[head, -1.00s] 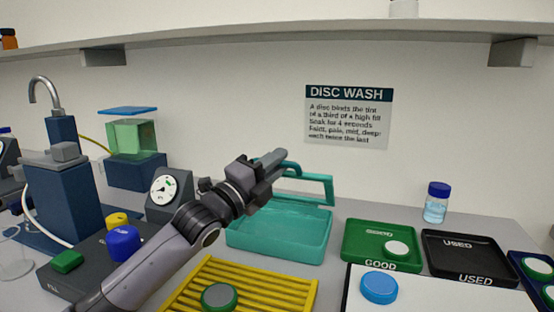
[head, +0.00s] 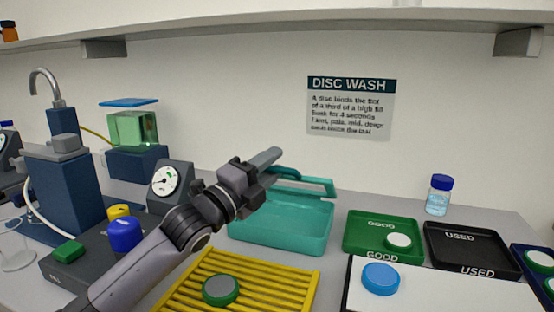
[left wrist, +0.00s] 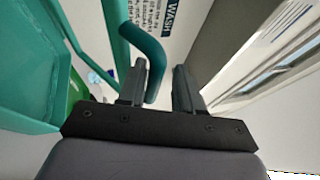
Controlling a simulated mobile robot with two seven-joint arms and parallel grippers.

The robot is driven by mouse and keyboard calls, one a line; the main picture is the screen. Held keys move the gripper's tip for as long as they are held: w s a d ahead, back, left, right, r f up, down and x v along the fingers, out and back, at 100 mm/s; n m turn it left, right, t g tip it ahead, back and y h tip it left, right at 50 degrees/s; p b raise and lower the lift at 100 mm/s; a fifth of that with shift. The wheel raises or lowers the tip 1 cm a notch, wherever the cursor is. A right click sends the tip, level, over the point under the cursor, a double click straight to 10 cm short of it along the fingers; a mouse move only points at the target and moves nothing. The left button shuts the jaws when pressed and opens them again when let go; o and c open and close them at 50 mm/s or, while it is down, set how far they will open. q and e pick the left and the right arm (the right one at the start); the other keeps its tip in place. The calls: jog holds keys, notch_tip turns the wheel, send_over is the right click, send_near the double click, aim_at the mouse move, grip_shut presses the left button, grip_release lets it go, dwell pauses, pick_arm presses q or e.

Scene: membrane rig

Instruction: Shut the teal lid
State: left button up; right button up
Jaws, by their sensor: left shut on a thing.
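The teal box (head: 282,225) stands open on the grey bench, mid-picture in the head view. Its teal lid (head: 308,187) shows as a thin, bar-like shape above the box's back edge, tilted up and partly hidden by my gripper. My left gripper (head: 268,162) is at the lid's left end, above the box. In the left wrist view, a curved teal bar of the lid (left wrist: 145,50) lies between the fingers of the left gripper (left wrist: 160,80), which is shut on it. The box's teal wall fills the left of that view. My right gripper is not in view.
A yellow rack (head: 240,285) with a green-rimmed disc stands in front. Right are a green GOOD tray (head: 360,238), a black USED tray (head: 455,262), a blue-capped bottle (head: 439,196) and a white board (head: 430,290). A gauge (head: 166,181) stands left.

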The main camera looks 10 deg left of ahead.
pick_arm(q)
jog(key=v, duration=0.3)
jog(key=r+v, duration=0.1)
jog(key=shift+s+a+f, duration=0.15)
jog(key=shift+s+a, duration=0.15)
jog(key=shift+a, duration=0.1)
